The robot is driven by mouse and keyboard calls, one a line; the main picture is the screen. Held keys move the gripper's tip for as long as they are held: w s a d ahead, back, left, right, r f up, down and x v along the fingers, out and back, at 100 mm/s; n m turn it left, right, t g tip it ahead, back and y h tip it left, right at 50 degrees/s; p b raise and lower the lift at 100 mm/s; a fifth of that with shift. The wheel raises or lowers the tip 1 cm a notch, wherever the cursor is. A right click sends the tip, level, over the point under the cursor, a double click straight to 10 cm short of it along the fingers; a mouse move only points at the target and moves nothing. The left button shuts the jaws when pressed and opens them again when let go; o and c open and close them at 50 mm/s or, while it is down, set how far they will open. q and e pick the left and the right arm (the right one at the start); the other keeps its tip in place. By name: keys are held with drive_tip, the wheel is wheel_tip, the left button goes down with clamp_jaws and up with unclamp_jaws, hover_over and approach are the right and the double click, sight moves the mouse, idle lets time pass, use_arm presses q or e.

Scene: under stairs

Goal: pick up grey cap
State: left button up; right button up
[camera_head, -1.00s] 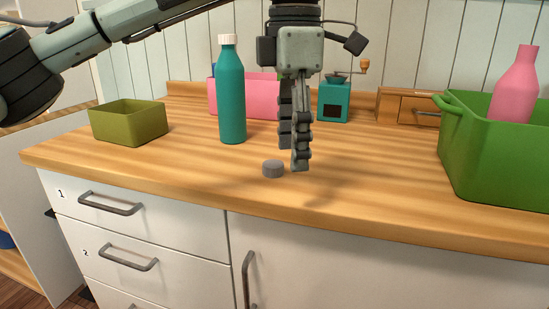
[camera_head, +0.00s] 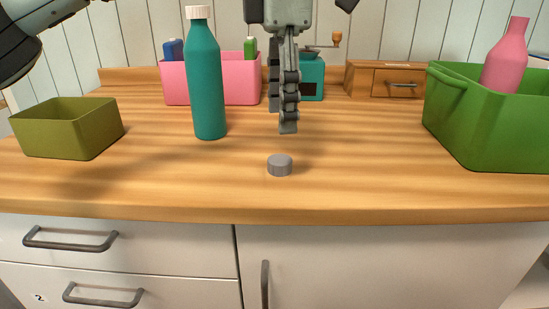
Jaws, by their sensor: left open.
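The grey cap (camera_head: 280,165) is a small short cylinder lying flat on the wooden counter near its front edge. My left gripper (camera_head: 282,117) points down, open and empty, above and behind the cap in the picture. Its fingers overlap in this view, and a gap shows between the fingertips and the cap. My right gripper is not in view.
A teal bottle (camera_head: 207,85) with a white cap stands left of the gripper. An olive box (camera_head: 75,130) is at the left, a green crate (camera_head: 490,130) with a pink bottle (camera_head: 505,60) at the right. Behind are a pink bin (camera_head: 232,80), a teal grinder (camera_head: 313,78) and a wooden drawer box (camera_head: 385,80).

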sight(280, 159)
use_arm(q)
drive_tip(key=shift+w+f, duration=0.1)
drive_tip(key=shift+f, duration=3.8)
drive_tip(key=c, duration=0.9)
